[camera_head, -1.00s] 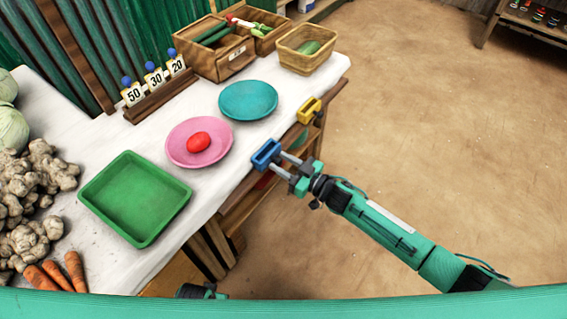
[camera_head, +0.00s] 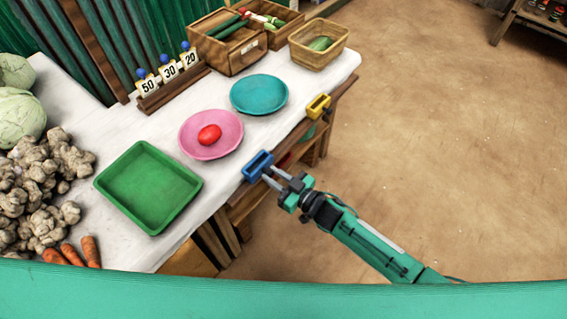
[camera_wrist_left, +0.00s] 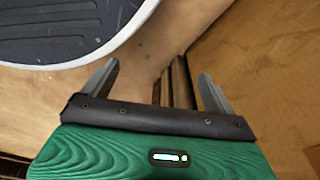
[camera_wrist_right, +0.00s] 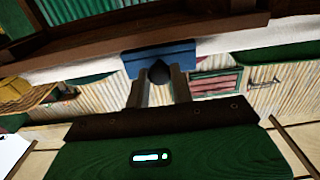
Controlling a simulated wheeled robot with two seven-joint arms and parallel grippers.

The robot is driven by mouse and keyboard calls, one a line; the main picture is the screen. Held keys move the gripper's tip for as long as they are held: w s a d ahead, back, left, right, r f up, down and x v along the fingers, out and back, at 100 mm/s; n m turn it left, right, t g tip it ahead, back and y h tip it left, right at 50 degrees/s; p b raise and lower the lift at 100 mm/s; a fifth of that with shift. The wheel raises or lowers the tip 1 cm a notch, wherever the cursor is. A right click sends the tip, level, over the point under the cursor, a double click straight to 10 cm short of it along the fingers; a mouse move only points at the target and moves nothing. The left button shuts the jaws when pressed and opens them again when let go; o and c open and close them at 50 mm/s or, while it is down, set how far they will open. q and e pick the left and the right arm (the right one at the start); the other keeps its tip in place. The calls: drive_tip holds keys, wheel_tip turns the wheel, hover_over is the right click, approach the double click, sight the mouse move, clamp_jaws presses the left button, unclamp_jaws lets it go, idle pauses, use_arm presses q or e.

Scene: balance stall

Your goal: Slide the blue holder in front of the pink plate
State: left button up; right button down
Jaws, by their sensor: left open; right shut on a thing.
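The blue holder (camera_head: 258,166) sits at the table's front edge, in front of the pink plate (camera_head: 228,143) and a little to its right. My right gripper (camera_head: 270,178) is shut on the holder from the aisle side; the right wrist view also shows the blue holder (camera_wrist_right: 160,57) at the fingertips. The pink plate lies flat with a red tomato-like item (camera_head: 209,134) on it. My left gripper (camera_wrist_left: 158,80) is open and empty in the left wrist view, low near wooden surfaces; it is not seen in the head view.
A yellow holder (camera_head: 318,105) is on the same edge, in front of the teal plate (camera_head: 259,95). A green tray (camera_head: 149,188) lies left of the pink plate. Number cards (camera_head: 170,72), wooden boxes and a basket (camera_head: 318,44) stand behind.

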drive_tip(key=shift+s+a, duration=0.75)
drive_tip(key=shift+s, duration=0.3)
use_arm(q)
drive_tip(key=shift+s+a+f, duration=0.3)
drive_tip(key=shift+s+f, duration=0.4)
drive_tip(key=shift+f, duration=0.1)
use_arm(e)
drive_tip(key=c, duration=1.2)
unclamp_jaws()
drive_tip(key=shift+c, duration=0.2)
drive_tip(key=shift+d, duration=0.15)
drive_tip(key=shift+s+d, duration=0.25)
drive_tip(key=shift+d, duration=0.05)
use_arm(q)
drive_tip(key=shift+w+d+r, duration=0.15)
drive_tip(key=shift+w+r, duration=0.05)
drive_tip(key=shift+r, duration=0.2)
drive_tip(key=shift+w+d+r, duration=0.1)
drive_tip(key=shift+w+r, duration=0.1)
drive_tip(key=shift+r, duration=0.2)
use_arm(e)
drive_tip(key=v, duration=1.3)
